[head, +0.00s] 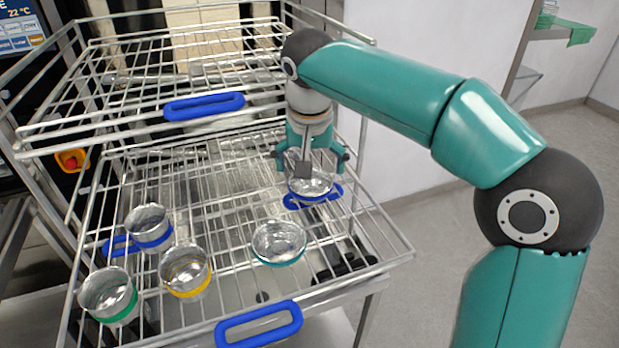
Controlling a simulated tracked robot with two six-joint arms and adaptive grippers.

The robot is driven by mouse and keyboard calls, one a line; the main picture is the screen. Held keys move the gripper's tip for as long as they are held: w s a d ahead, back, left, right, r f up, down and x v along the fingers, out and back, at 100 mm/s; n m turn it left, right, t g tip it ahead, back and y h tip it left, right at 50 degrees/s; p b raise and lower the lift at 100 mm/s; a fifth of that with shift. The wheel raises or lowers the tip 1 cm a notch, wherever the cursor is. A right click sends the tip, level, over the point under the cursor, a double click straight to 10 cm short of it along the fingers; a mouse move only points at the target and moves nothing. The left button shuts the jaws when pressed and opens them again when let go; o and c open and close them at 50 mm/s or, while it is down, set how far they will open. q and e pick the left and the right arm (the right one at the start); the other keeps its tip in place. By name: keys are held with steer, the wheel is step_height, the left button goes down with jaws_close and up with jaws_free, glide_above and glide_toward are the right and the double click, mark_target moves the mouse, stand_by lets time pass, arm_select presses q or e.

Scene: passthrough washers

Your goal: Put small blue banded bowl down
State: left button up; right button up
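My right gripper (305,168) points down over the right part of the lower wire rack. Its dark fingertip pads meet at the rim of a small metal bowl (315,187), and it looks shut on that rim. This bowl is upright; blue shows at its underside, where band and rack handle are hard to tell apart. I cannot tell whether its base touches the rack. Another metal bowl with a blue band (150,230) stands on the rack at the left. My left gripper is not in view.
On the lower rack (220,205) stand bowls with a teal band (278,243), a yellow band (186,271) and a green band (108,295). The upper rack (185,60), with a blue handle (204,107), overhangs the back. The rack's middle is clear.

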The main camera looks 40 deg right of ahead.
steer(key=v, duration=0.5)
steer(key=shift+s+a+r+p, duration=0.1)
steer(key=shift+r+p, duration=0.2)
steer(key=shift+r, duration=0.1)
